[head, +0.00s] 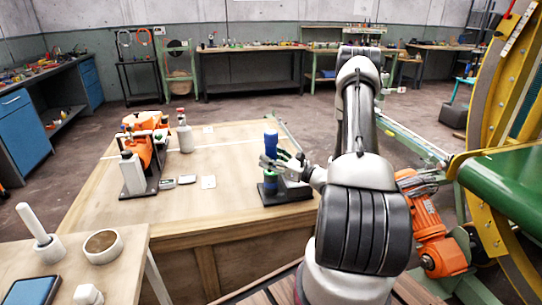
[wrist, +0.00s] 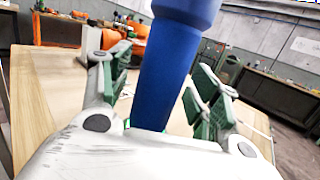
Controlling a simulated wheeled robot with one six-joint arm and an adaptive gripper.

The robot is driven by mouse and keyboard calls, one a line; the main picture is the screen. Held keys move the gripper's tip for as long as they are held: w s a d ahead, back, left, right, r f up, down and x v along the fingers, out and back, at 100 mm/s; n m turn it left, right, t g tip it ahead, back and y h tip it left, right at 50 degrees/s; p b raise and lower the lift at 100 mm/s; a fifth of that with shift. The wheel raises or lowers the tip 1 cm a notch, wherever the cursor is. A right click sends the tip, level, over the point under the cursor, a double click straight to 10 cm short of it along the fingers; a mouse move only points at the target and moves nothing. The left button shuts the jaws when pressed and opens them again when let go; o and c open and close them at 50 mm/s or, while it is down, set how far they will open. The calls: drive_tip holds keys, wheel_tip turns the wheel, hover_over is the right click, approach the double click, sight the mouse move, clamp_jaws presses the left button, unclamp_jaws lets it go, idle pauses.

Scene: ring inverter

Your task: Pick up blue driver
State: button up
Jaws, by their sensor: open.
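The blue driver (head: 270,144) stands upright in a dark stand (head: 290,194) near the right side of the wooden table. In the wrist view its thick blue handle (wrist: 165,75) rises between the two green-padded fingers of my gripper (wrist: 158,98). The fingers are apart, with a gap visible on the right side of the handle. In the head view my gripper (head: 282,163) reaches in from the right at the handle's height. The driver's lower part is hidden by my gripper in the wrist view.
The wooden table (head: 230,205) also bears an orange device on a black stand (head: 138,170), a white bottle (head: 185,136) and small flat items (head: 208,182). A green and yellow machine (head: 500,180) stands on the right. The table's middle is mostly clear.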

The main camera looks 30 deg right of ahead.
clamp_jaws()
drive_tip(key=shift+r, duration=0.1)
